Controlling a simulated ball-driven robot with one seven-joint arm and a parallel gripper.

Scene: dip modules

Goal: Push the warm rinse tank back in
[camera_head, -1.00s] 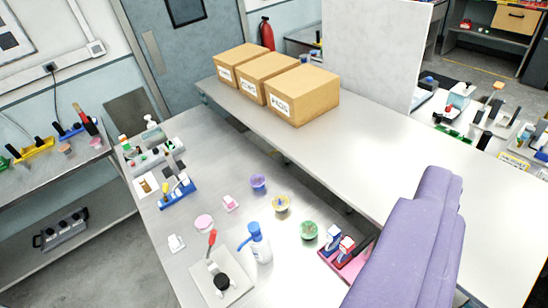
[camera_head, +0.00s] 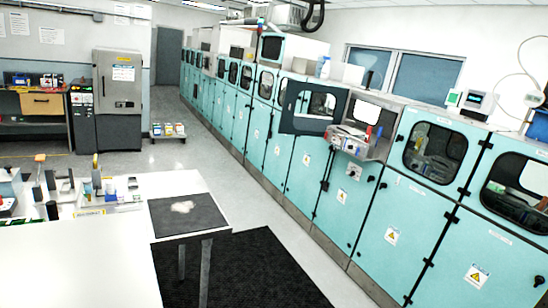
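A grey metal tank (camera_head: 348,140) sticks out of the front of a long teal machine line (camera_head: 330,185), right of the middle in the head camera view. It seems to be the warm rinse tank, but no label on it can be read at this distance. Small items, including something red, show at its top. A dark-framed window door (camera_head: 294,106) stands swung open just left of it. My gripper is not in this view, so its state does not show.
A white table (camera_head: 80,255) fills the lower left, with several small items at its back. A dark mat (camera_head: 258,265) lies on the floor beside it. Pale floor (camera_head: 262,208) runs free between table and machine line. A grey cabinet (camera_head: 120,92) stands at the back left.

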